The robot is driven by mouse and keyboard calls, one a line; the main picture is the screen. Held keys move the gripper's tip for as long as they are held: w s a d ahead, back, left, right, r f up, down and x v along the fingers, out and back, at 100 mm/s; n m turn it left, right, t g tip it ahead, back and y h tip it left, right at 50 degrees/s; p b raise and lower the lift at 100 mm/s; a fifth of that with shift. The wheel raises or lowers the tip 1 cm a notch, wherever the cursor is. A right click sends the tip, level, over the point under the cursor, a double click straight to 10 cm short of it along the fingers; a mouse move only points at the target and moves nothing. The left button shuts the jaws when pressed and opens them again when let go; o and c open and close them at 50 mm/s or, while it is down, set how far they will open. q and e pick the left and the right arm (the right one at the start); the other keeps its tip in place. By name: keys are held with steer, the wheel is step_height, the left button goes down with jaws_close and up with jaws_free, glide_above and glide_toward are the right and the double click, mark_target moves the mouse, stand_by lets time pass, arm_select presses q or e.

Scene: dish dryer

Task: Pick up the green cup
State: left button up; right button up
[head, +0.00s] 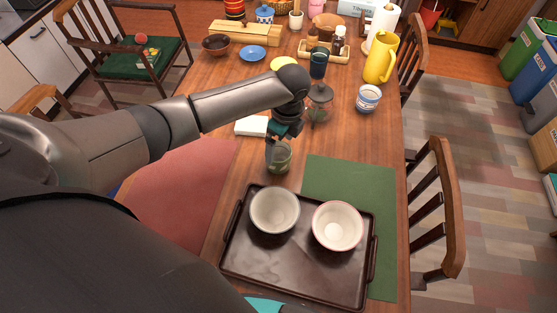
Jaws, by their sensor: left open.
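A small green cup (281,162) stands on the wooden table, just behind the dark tray, in the head view. My left gripper (279,143) reaches in from the left and points down at the cup. Its jaws are open and lie at the cup's upper part, hiding some of its rim. I cannot tell whether the fingers touch it. My right gripper is not in view.
The dark tray (232,255) holds a grey bowl (275,211) and a white bowl (338,226). A lidded glass jar (320,103) stands close behind the gripper. A blue-and-white cup (368,99) and yellow pitcher (380,60) are farther right. The green mat (350,178) is partly bare.

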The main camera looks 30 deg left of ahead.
mark_target(278, 153)
arm_select(q)
steer(key=f, duration=0.1)
steer(key=f+b, duration=0.1)
steer(key=f, duration=0.3)
steer(key=shift+w+a+b, duration=0.15)
steer(key=shift+a+b, duration=0.15)
steer(key=shift+b, duration=0.1)
steer(key=c, duration=1.3)
